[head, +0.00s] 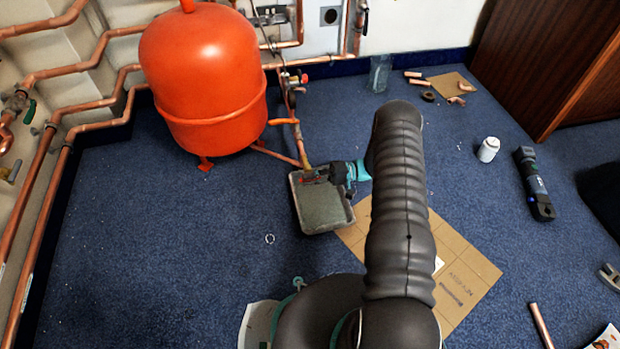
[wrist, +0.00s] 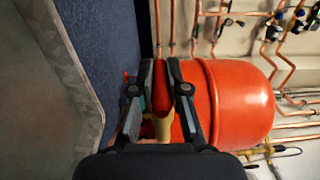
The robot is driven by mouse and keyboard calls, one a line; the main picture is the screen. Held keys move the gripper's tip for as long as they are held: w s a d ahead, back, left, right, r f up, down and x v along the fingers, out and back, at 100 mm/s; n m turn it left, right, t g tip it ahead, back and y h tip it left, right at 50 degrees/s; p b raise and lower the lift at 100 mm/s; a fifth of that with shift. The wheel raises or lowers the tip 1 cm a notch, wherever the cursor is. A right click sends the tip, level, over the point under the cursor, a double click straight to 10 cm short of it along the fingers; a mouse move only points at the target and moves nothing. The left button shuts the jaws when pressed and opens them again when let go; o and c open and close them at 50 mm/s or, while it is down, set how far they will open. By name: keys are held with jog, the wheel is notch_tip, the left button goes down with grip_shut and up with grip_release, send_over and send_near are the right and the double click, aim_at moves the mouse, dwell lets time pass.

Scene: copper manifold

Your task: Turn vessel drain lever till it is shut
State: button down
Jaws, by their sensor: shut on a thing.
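The orange vessel (head: 205,75) stands on the carpet at the left of the head view, and its side fills the middle of the wrist view (wrist: 235,100). A copper pipe leads from it to a brass drain valve (head: 305,164) low at its right, whose brass body also shows in the wrist view (wrist: 163,127). The red vessel drain lever (wrist: 160,84) lies between the fingers of my gripper (wrist: 161,72), which is shut on it. In the head view my gripper (head: 325,173) is at the valve, above the tray; the fingers hide most of the lever.
A grey tray (head: 326,215) is under the valve, with a cardboard sheet (head: 462,270) beside it. A glass jar (head: 379,73), a white tub (head: 488,149) and a dark tool (head: 534,184) stand or lie to the right. Copper pipes (head: 70,130) run along the left wall. Carpet at left is clear.

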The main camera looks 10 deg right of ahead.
jog(key=shift+s, duration=0.1)
dwell(0.4)
jog(key=c, duration=1.2)
grip_release()
jog(key=d, duration=1.2)
jog(key=shift+f, duration=0.3)
jog(key=shift+r, duration=0.1)
